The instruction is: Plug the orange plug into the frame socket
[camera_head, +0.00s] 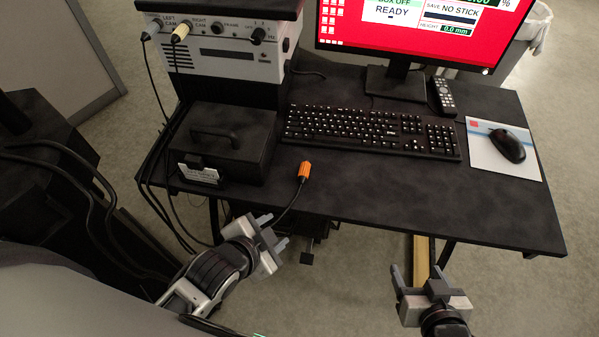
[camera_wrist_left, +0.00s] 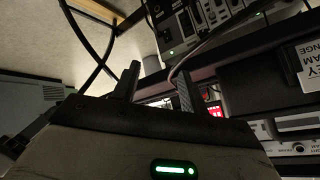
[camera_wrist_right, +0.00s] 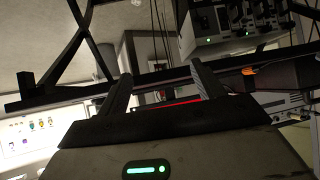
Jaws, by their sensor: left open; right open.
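The orange plug (camera_head: 304,170) lies at the front edge of the dark table, its black cable hanging over the edge towards my left gripper. It also shows small in the right wrist view (camera_wrist_right: 249,70). The frame socket (camera_head: 217,29) is a round dark socket on the front of the grey control box (camera_head: 225,55), beside the "FRAME" label, and looks empty. My left gripper (camera_head: 274,231) is open in front of the table, below the plug; the cable passes close to its fingers, and I cannot tell whether they touch. My right gripper (camera_head: 417,277) is open and empty, in front of the table.
A grey plug (camera_head: 152,28) and a cream plug (camera_head: 181,32) sit in the camera sockets, cables hanging down. A black case (camera_head: 222,140) with a handle stands below the control box. A keyboard (camera_head: 370,132), monitor (camera_head: 405,35), remote (camera_head: 444,96) and mouse (camera_head: 507,146) occupy the table; its front right is clear.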

